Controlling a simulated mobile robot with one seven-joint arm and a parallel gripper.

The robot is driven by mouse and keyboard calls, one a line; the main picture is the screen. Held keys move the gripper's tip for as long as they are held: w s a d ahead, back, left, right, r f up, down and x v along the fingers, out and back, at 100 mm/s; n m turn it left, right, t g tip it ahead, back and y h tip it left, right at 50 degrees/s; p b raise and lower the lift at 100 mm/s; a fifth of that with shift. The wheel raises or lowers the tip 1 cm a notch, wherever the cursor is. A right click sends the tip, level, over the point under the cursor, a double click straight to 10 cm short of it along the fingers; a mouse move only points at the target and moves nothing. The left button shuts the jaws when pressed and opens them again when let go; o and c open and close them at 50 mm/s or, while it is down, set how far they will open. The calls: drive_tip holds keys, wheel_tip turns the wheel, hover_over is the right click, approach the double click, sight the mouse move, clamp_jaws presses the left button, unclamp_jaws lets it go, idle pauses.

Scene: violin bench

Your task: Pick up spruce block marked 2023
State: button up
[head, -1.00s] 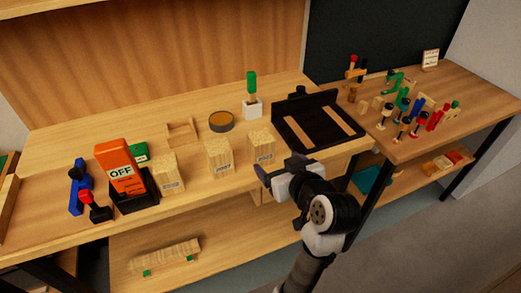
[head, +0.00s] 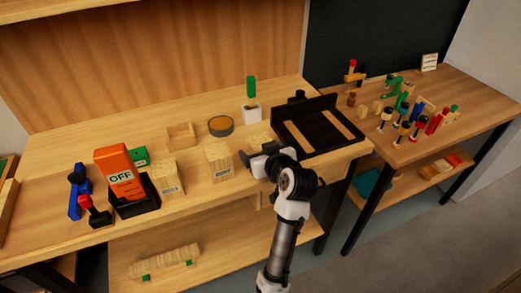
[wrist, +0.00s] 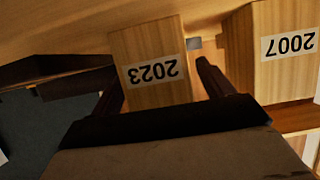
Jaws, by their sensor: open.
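The spruce block marked 2023 (wrist: 152,62) is a pale wooden block with a white label, seen upside down in the wrist view. In the head view it is the rightmost of three blocks, and only part of its top (head: 257,142) shows behind my gripper (head: 257,157). In the wrist view my gripper (wrist: 162,80) is open, with one dark finger on each side of the block. Some space shows between the block and the right finger. Contact on the left side cannot be told.
A block marked 2007 (wrist: 288,47) stands close beside it; it also shows in the head view (head: 219,162). A third block (head: 169,180) stands further left. A black tray-like fixture (head: 320,126), a round tin (head: 221,126) and a white holder (head: 251,112) are nearby.

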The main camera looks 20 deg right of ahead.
drive_tip(key=shift+w, duration=0.1)
drive_tip(key=c, duration=1.1)
drive_tip(key=shift+c, duration=0.2)
wheel_tip(320, 180, up, 20)
drive_tip(key=b, duration=0.1)
